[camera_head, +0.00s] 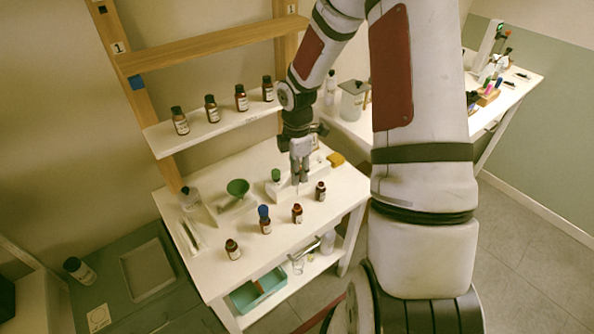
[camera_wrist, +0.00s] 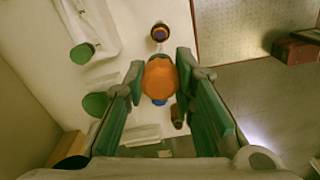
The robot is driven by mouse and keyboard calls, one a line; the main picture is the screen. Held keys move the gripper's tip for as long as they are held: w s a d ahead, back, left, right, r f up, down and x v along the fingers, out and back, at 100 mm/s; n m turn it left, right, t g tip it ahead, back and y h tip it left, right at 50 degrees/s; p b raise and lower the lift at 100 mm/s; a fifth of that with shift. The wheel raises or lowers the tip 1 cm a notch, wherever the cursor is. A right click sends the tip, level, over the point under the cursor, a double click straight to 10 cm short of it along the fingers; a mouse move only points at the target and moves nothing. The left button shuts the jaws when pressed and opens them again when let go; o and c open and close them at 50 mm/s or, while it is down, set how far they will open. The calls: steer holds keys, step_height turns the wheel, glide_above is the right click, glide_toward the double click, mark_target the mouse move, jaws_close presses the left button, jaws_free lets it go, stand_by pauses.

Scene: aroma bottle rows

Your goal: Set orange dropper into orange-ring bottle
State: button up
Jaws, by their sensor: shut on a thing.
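My gripper (camera_wrist: 160,80) is shut on the orange dropper (camera_wrist: 160,76), whose orange bulb fills the space between the green finger pads. In the head view my gripper (camera_head: 300,179) points down above the white table, behind the row of bottles. The dropper's bulb is hidden there by the fingers.
A brown bottle with a blue dropper (camera_head: 265,220) stands to the left. Other brown bottles (camera_head: 232,249) (camera_head: 320,191) stand near the front and right. A green dropper (camera_head: 276,175) and a green funnel (camera_head: 238,187) are close by. More bottles line the shelf (camera_head: 222,126).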

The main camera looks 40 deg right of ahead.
mark_target(297, 193)
steer(key=shift+s, duration=0.1)
steer(key=shift+f+b, duration=0.3)
steer(key=shift+f, duration=1.7)
steer(key=shift+f, duration=0.4)
steer(key=shift+f+b, duration=0.45)
steer(key=shift+f, duration=1.6)
steer(key=shift+f, duration=0.15)
steer(key=shift+f+b, duration=0.35)
steer(key=shift+f, duration=0.9)
